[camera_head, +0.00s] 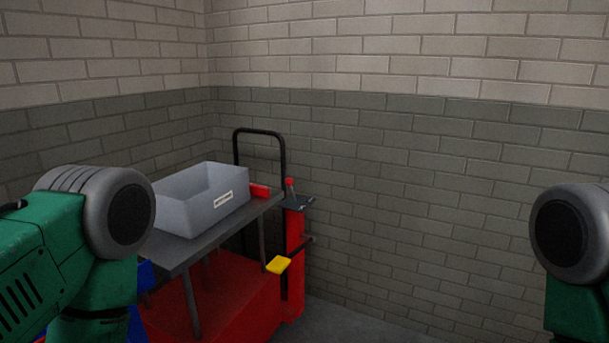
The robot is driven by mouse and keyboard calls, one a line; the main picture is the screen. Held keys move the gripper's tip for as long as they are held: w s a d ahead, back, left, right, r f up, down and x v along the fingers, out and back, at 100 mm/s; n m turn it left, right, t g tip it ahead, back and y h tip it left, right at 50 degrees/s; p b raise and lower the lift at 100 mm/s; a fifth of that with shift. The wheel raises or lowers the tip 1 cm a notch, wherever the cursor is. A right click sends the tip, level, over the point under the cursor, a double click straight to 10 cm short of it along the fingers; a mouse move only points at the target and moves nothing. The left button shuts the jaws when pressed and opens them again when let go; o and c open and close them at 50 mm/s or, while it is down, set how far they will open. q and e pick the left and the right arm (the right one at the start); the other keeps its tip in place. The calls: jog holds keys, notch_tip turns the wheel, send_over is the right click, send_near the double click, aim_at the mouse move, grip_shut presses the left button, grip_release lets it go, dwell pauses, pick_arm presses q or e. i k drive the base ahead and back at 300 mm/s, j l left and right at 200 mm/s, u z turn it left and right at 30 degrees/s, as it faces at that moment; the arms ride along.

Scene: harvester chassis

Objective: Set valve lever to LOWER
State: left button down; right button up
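A small lever with a red knob (290,182) stands up from a dark plate (298,202) on top of the red column (294,250) of a cart, right of the picture's middle-left. The lever looks close to upright; any marking for LOWER is too small to read. A yellow pedal (279,264) sticks out lower on the same column. My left arm comes in at the left edge and my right arm at the right edge. Neither gripper shows, and both arms' visible parts are well apart from the lever.
A grey bin (203,198) with a white label stands on a grey table top (188,249) beside the column. A small red object (260,191) lies behind the bin. A black handle frame (259,133) rises behind. Brick walls close the corner; the space right of the cart is clear.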

aim_at(288, 181)
jog(key=i+l, duration=0.25)
jog(key=i, duration=0.2)
jog(key=i+l, duration=0.3)
jog(key=i, duration=0.2)
jog(key=i+l, duration=0.25)
jog(key=i, duration=0.2)
jog(key=i+l, duration=0.25)
jog(key=i, duration=0.2)
